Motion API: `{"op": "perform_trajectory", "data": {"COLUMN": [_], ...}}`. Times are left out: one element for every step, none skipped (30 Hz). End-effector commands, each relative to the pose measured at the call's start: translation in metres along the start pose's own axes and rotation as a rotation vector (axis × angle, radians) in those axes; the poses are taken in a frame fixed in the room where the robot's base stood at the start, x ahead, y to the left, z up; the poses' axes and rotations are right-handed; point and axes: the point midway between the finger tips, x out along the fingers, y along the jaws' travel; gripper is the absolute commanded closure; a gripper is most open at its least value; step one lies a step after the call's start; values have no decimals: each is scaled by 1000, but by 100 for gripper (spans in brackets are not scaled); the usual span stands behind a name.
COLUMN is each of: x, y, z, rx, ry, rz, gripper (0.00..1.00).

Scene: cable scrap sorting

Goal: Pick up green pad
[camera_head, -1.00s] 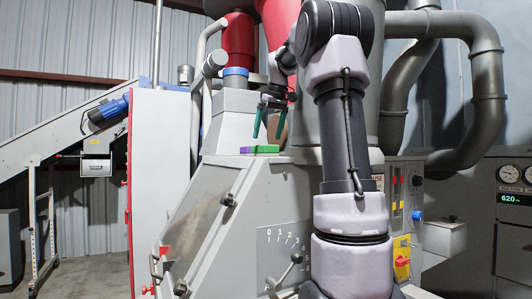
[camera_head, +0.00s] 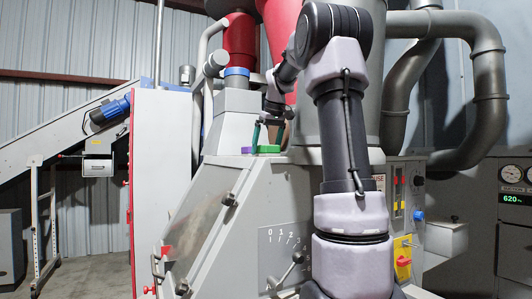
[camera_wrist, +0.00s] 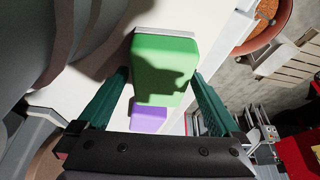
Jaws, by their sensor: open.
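The green pad (camera_head: 267,149) lies on the flat top of the grey machine in the head view. It also shows in the wrist view (camera_wrist: 163,68), between my two dark green fingers, with a shadow on its face. My gripper (camera_head: 266,138) points down over the pad, open and empty. In the wrist view, a finger of my gripper (camera_wrist: 160,76) stands on each side of the pad, with a visible gap at least on the left. Contact on the right cannot be told.
A purple block (camera_wrist: 148,117) lies right by the green pad; in the head view it shows at the pad's left (camera_head: 246,150). The large grey cylinder (camera_head: 352,80) rises close behind my arm. A grey hopper with a blue collar (camera_head: 236,72) stands behind to the left.

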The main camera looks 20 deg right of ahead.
Motion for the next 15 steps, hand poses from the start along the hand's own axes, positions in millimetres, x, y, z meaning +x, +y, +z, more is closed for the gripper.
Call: {"op": "perform_trajectory", "data": {"x": [1,1,2,2,2,3,3,3,3,3,3,3,3,3,3], "y": [0,0,0,0,0,0,0,0,0,0,0,0,0,0,0], "z": [0,1,1,1,1,1,1,1,1,1,1,1,1,1,1], "rx": [0,0,0,0,0,0,0,0,0,0,0,0,0,0,0], "ry": [0,0,0,0,0,0,0,0,0,0,0,0,0,0,0], "rz": [0,0,0,0,0,-1,0,0,0,0,0,0,0,0,0], "gripper": [0,0,0,0,0,0,0,0,0,0,0,0,0,0,8]}}
